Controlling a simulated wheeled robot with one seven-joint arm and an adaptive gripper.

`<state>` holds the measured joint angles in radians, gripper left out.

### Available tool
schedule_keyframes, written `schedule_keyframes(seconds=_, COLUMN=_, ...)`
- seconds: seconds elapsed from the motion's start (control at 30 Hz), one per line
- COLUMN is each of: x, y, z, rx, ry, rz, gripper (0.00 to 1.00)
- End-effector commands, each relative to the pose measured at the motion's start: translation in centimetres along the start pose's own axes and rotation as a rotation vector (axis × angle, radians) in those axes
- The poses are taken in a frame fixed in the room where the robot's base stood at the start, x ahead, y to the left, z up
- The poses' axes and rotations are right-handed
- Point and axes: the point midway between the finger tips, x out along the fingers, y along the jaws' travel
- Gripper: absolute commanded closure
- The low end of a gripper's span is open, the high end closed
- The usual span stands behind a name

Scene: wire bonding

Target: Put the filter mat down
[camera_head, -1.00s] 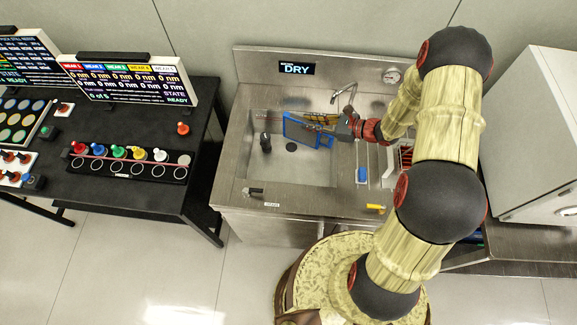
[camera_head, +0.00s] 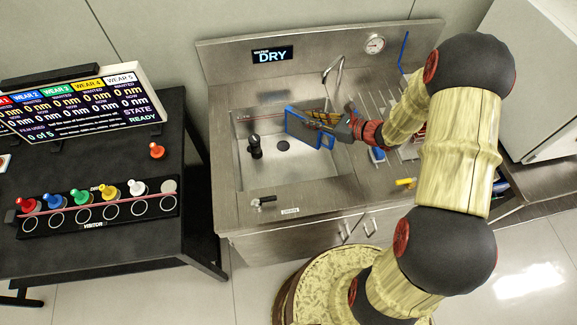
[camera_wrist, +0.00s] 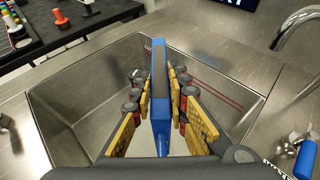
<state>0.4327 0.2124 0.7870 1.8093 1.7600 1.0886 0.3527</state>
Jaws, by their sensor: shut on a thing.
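The filter mat (camera_head: 302,124) is a flat panel with a blue frame, held on edge over the sink basin (camera_head: 262,168). My gripper (camera_head: 325,120) is shut on it, reaching in from the right. In the wrist view the blue frame (camera_wrist: 160,95) stands upright between the yellow finger pads of my gripper (camera_wrist: 160,90). The basin walls (camera_wrist: 70,105) show around it. The mat's lower end and its height above the basin floor are hard to tell.
A faucet (camera_head: 335,70) stands behind the basin. A black object (camera_head: 255,147) and the drain (camera_head: 283,146) are in the basin. A wire rack (camera_head: 385,115) lies right of it. A lever (camera_head: 263,202) and a yellow handle (camera_head: 405,183) are along the front. The black table (camera_head: 100,170) is at left.

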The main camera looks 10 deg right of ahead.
Motion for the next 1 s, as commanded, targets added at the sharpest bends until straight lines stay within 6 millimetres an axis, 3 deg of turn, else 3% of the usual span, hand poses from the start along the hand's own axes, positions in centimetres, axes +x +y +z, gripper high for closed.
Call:
schedule_keyframes(seconds=0.13, x=0.2, y=-0.1, z=-0.5, rx=0.007, ry=-0.001, rz=-0.011, gripper=1.0)
schedule_keyframes(seconds=0.4, x=2.0, y=-0.1, z=-4.8, rx=0.007, ry=-0.001, rz=-0.011, gripper=1.0)
schedule_keyframes(seconds=0.8, x=3.7, y=0.0, z=-8.8, rx=0.006, ry=-0.001, rz=-0.01, gripper=1.0)
schedule_keyframes(seconds=1.0, x=3.7, y=-0.1, z=-8.8, rx=0.004, ry=-0.002, rz=-0.011, gripper=1.0)
